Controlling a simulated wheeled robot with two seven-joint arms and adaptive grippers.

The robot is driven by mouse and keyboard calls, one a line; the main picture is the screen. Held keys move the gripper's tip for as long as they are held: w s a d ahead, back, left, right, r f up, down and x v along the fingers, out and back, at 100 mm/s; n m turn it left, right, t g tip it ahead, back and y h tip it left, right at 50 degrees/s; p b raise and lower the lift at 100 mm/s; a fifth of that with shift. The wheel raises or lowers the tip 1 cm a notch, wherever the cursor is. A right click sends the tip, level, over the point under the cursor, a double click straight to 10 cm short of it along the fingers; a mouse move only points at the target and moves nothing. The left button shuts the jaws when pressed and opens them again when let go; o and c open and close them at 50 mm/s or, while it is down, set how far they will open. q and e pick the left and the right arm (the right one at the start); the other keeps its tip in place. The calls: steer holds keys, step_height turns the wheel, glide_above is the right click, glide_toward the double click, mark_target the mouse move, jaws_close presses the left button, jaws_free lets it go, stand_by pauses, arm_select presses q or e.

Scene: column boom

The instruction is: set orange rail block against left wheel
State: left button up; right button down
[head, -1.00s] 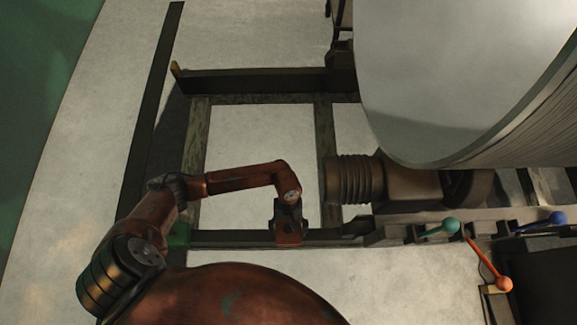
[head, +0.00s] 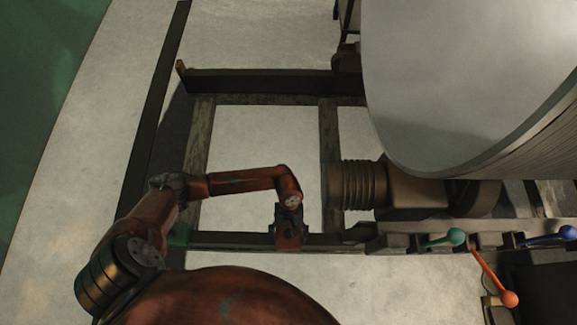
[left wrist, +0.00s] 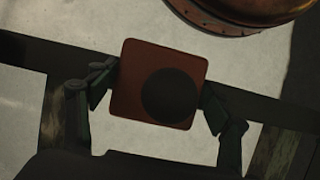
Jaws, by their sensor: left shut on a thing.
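The orange rail block (left wrist: 140,105) is a rust-orange square with a large dark round spot on its face in the left wrist view. My left gripper (left wrist: 158,95) is shut on it, one finger at each side. In the head view the block (head: 289,243) shows below my left gripper (head: 288,222), over the near dark rail (head: 225,241). I cannot tell whether it touches the rail. A dark shape (head: 359,233) lies to its right on that rail line, with a gap between; I cannot clearly make out the left wheel. My right gripper is not in view.
A brown ribbed motor (head: 357,184) sits right of my left arm, below a large grey cylinder (head: 455,80). Green, blue and orange-red levers (head: 510,299) stand at the lower right. A far rail (head: 255,82) runs parallel; pale floor lies between.

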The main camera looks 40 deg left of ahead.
arm_select(q)
steer(key=o, duration=2.2)
steer(key=shift+c, duration=0.2)
steer(key=v, duration=1.2)
